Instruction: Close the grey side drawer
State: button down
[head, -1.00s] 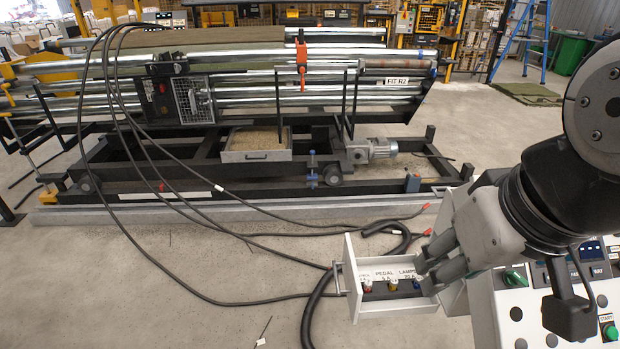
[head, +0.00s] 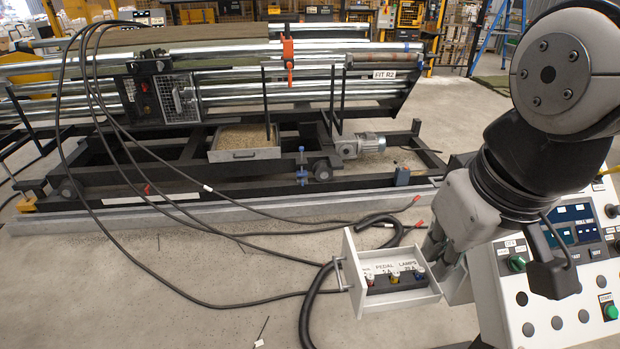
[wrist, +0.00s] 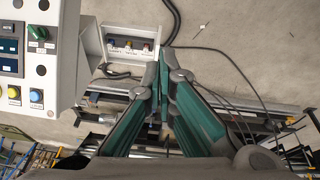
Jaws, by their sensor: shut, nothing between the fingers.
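The grey side drawer (head: 402,298) stands pulled out from the left side of the sloped control console (head: 545,320). Its front panel and bar handle (head: 341,274) face left in the head view. Inside are small red, yellow and blue-topped parts on a dark strip, under labels reading PEDAL and LAMPS. My gripper (head: 436,246) is shut and empty, by the drawer's far right corner in the head view. In the wrist view the drawer (wrist: 128,56) lies just ahead and left of my closed fingertips (wrist: 163,64). I cannot tell whether they touch it.
Black hoses (head: 312,300) lie on the floor close to the drawer's handle end. A long roller machine (head: 240,160) with a tray of grain-like material (head: 245,141) stands behind. The console has buttons and a green knob. Floor left of the hoses is mostly clear.

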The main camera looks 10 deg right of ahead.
jog(key=w+a+f+n+g+h+b, duration=0.4)
jog(key=w+f+n+b, duration=0.4)
jog(key=w+f+b, duration=0.5)
jog(key=w+a+f+n+h+b, duration=0.2)
jog(key=w+a+f+n+b, duration=0.15)
jog(key=f, duration=0.35)
jog(key=w+a+f+n+h+b, duration=0.1)
jog(key=w+a+f+n+b, duration=0.2)
jog(key=f, duration=0.5)
jog(key=w+a+f+n+h+b, duration=0.2)
jog(key=w+a+f, duration=0.2)
jog(key=f, duration=0.3)
jog(key=b, duration=0.5)
send_near(356, 299)
jog(key=shift+t, duration=0.3)
jog(key=shift+s+x, duration=0.1)
jog(key=shift+x, duration=1.05)
jog(key=shift+s+x, duration=0.15)
jog(key=shift+x, duration=1)
jog(key=shift+d, duration=0.1)
